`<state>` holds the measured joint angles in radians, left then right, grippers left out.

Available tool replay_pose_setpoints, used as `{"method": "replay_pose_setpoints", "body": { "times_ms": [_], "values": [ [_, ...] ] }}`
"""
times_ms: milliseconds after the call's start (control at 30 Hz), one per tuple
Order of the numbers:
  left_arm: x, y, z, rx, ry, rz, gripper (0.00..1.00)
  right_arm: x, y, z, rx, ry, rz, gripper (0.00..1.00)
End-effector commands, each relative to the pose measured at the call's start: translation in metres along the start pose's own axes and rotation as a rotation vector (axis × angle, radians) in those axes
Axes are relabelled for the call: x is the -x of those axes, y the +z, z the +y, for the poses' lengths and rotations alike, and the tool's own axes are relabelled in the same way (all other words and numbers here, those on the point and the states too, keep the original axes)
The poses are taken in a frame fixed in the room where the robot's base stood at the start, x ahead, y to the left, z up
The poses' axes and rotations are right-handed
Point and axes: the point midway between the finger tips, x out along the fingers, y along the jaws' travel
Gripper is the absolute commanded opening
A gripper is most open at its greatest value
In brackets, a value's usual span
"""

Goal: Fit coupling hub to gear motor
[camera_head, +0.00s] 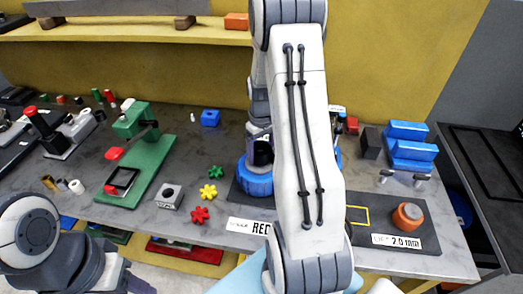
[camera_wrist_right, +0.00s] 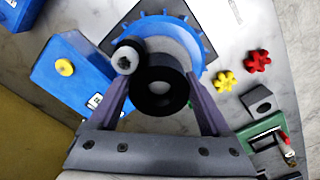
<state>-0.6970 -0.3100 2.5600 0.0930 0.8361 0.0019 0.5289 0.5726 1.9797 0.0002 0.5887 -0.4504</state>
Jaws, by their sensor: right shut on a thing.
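The gear motor is a blue finned body (camera_wrist_right: 155,30) with a grey face, seen in the wrist view; part of its blue body (camera_head: 255,180) shows beside my right arm in the head view. A short round shaft end (camera_wrist_right: 127,57) with a pale tip stands out at its left. My right gripper (camera_wrist_right: 162,98) is shut on a black ring-shaped coupling hub (camera_wrist_right: 161,86), whose bore shows. The hub is in front of the motor and beside the shaft end; I cannot tell whether they touch. My left gripper is out of view; only its arm shows.
Green, yellow (camera_head: 208,191) and red (camera_head: 200,215) star pieces lie left of the motor. A grey block (camera_head: 169,196) and a green press (camera_head: 138,150) stand further left. My right arm hides the middle of the bench.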

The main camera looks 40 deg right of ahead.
Motion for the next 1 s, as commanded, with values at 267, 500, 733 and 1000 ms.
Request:
{"method": "replay_pose_setpoints", "body": {
  "times_ms": [267,500,733,1000],
  "values": [
    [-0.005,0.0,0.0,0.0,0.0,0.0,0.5,-0.007,-0.001,0.0,0.0,0.001,0.002,0.0],
    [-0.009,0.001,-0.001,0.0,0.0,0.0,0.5,-0.012,0.0,0.0,0.0,0.001,0.001,0.0],
    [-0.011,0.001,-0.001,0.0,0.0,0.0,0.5,-0.015,-0.001,0.0,0.0,0.001,0.002,0.93],
    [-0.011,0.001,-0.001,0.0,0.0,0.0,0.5,-0.016,0.0,0.0,0.0,0.0,-0.001,1.0]
  ]
}}
